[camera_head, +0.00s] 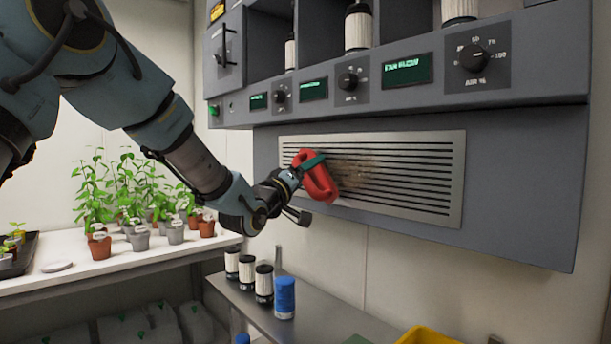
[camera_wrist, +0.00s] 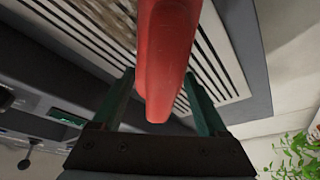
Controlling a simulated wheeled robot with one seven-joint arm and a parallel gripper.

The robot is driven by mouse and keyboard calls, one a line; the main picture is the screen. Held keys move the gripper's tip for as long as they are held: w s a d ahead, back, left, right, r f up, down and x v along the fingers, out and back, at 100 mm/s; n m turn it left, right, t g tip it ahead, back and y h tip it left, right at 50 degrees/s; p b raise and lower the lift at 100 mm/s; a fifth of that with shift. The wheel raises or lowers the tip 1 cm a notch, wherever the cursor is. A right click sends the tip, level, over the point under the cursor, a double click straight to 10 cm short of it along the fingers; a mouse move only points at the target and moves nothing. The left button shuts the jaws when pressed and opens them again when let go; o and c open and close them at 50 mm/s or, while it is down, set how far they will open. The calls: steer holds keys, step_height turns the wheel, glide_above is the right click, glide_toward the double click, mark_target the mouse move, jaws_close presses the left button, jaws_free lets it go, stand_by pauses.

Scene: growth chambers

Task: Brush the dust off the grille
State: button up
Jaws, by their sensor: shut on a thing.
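The metal grille (camera_head: 425,175) with dark horizontal slots is set in the grey panel below the cabinet controls. A brown patch of dust (camera_head: 352,170) lies on its left-middle part; it shows also at the top of the wrist view (camera_wrist: 113,15). My gripper (camera_head: 312,170) is shut on a red looped handle (camera_head: 323,186), which I take to be the brush's. The handle is in front of the grille's left part. In the wrist view the red handle (camera_wrist: 165,60) stands between my two green fingers. The bristles are hidden, and I cannot tell whether they touch the grille.
Knobs and green displays (camera_head: 407,69) line the cabinet above the grille. A yellow bin (camera_head: 428,336) is at bottom right. Potted seedlings (camera_head: 101,244) stand on the left bench.

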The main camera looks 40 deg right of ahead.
steer(key=shift+s+a+b, duration=0.15)
steer(key=shift+s+b, duration=2.75)
steer(key=shift+s, duration=2.1)
steer(key=shift+s+a+b, duration=0.15)
steer(key=shift+s+b, duration=0.9)
steer(key=shift+s, duration=0.6)
steer(key=shift+s+a+b, duration=0.1)
steer(key=shift+s+b, duration=0.9)
steer(key=shift+s, duration=0.65)
steer(key=shift+b, duration=0.35)
